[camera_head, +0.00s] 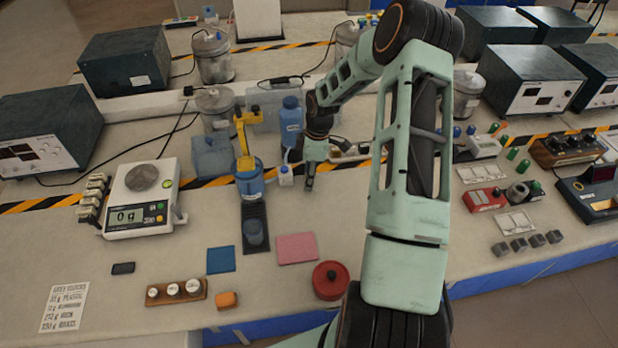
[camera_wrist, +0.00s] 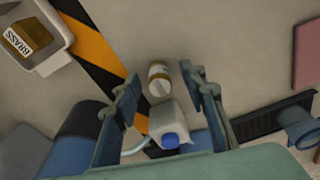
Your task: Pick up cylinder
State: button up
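A small cylinder (camera_wrist: 159,77), pale with a brownish band, stands on the bench in the wrist view. My gripper (camera_wrist: 161,86) is open, with one finger on each side of the cylinder in the picture and bare bench visible around it. I cannot tell how far above it the fingertips are. In the head view my gripper (camera_head: 310,182) points down near the striped tape, right of a small white bottle. The cylinder is not clearly visible there.
A white bottle with a blue cap (camera_wrist: 168,126) is close to the fingers. A blue bottle (camera_head: 291,122) and a blue device with a yellow arm (camera_head: 248,180) stand to the left. A scale (camera_head: 140,200) reads 0 g. A pink pad (camera_head: 297,248) lies in front.

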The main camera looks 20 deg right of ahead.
grip_shut()
jog(key=shift+r, duration=0.15)
dwell(0.4)
jog(key=shift+r+b, duration=0.3)
jog(key=shift+r, duration=0.3)
jog(key=s+a+r+m, duration=0.5)
jog(key=r+m, duration=0.1)
jog(key=r, duration=0.1)
jog(key=s+a+r+m+h+p, duration=0.1)
jog(key=s+a+r+m, duration=0.3)
jog(key=a+r+m, duration=0.2)
jog(key=shift+s+r+m+t, duration=0.4)
jog(key=shift+r+m, duration=0.3)
jog(key=shift+r, duration=0.15)
dwell(0.4)
